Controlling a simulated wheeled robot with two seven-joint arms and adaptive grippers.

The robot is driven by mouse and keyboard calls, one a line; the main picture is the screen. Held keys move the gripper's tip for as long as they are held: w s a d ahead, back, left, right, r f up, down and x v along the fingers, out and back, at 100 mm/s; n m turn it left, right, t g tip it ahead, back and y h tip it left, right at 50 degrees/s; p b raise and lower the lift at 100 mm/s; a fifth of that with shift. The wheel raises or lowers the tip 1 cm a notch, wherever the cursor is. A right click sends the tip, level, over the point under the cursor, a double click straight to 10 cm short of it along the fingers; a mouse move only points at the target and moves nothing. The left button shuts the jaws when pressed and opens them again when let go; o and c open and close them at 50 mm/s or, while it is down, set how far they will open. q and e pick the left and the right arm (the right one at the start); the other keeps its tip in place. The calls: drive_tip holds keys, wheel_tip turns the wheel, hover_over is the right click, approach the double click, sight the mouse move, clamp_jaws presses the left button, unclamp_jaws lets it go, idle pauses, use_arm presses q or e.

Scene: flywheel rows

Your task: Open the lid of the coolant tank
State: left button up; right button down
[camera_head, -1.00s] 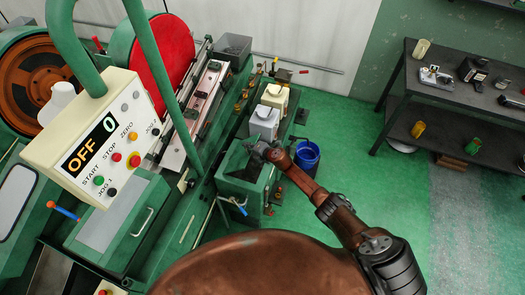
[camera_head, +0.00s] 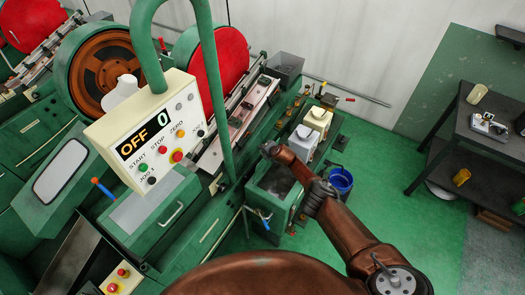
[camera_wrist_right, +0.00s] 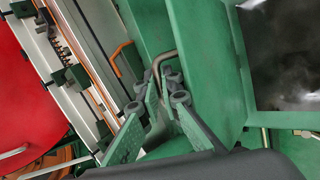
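The coolant tank (camera_head: 282,208) is a green box at the machine's front, right of the control panel. Its lid is up: the dark inside (camera_head: 276,181) shows, and the right wrist view shows a dark, shiny surface (camera_wrist_right: 290,55) beside the raised green lid (camera_wrist_right: 203,75). A bent metal handle (camera_wrist_right: 162,62) stands out from the lid. My right gripper (camera_head: 270,149) is at the tank's far upper-left side; in the wrist view its fingers (camera_wrist_right: 158,92) are apart on either side of the handle's lower end. Contact is unclear. My left gripper is out of view.
The control panel (camera_head: 150,130) hangs left of the tank, reading OFF and 0. Two pale containers (camera_head: 302,140) and a blue bucket (camera_head: 340,181) stand beyond and right of it. Green floor (camera_head: 390,160) is clear to the right, before a dark workbench (camera_head: 490,137).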

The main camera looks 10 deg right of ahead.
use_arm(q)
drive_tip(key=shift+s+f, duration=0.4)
use_arm(e)
drive_tip(key=shift+a+f+g, duration=0.3)
drive_tip(key=shift+a+f, duration=0.05)
drive_tip(key=shift+a, duration=0.05)
drive_tip(key=c, duration=2.5)
unclamp_jaws()
drive_tip(key=shift+r, duration=0.1)
drive_tip(key=shift+o, duration=0.4)
drive_tip(key=shift+w+d+r, duration=0.1)
drive_tip(key=shift+w, duration=0.05)
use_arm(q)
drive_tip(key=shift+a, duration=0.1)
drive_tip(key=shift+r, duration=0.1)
use_arm(e)
drive_tip(key=shift+d, duration=0.1)
